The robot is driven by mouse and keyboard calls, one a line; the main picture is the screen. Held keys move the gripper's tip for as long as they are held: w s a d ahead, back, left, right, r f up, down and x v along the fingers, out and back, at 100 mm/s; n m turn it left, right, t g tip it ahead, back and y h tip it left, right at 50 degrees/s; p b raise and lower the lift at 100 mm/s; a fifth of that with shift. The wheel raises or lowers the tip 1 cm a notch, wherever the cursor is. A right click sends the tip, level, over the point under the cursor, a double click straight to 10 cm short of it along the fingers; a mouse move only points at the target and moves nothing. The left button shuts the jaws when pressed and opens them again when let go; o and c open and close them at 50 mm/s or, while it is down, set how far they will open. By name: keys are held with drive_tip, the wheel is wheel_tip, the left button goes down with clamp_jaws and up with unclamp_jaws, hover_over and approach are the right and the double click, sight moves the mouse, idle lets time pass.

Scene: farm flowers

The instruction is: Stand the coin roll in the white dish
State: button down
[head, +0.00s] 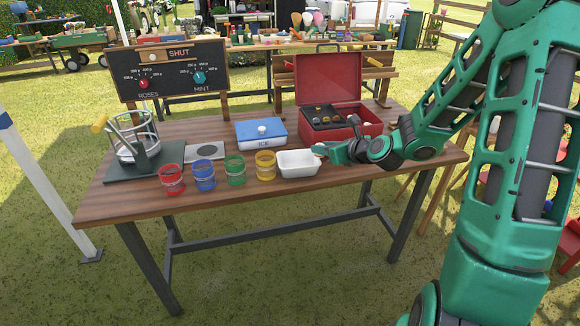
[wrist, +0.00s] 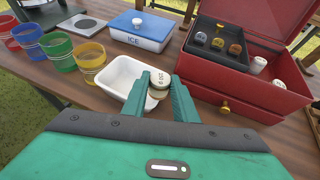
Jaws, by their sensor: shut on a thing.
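The white dish (head: 297,163) stands on the wooden table, right of the yellow cup; it also shows in the wrist view (wrist: 113,76). My gripper (head: 322,150) is at the dish's right side. In the wrist view its green fingers (wrist: 160,92) are shut on the pale coin roll (wrist: 158,86), whose round end shows between them. The roll appears at or just over the dish's right edge; its lower part is hidden by the fingers, so I cannot tell whether it touches the dish.
An open red box (head: 340,131) with coloured pieces and more pale rolls stands close behind my gripper. A blue ICE box (head: 261,133) is behind the dish. A yellow cup (head: 265,165) stands close left of the dish, with green, blue and red cups beyond it.

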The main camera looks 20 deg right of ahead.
drive_tip(key=shift+w, duration=0.15)
drive_tip(key=shift+a, duration=0.25)
drive_tip(key=shift+a+f, duration=0.1)
drive_tip(key=shift+f, duration=0.05)
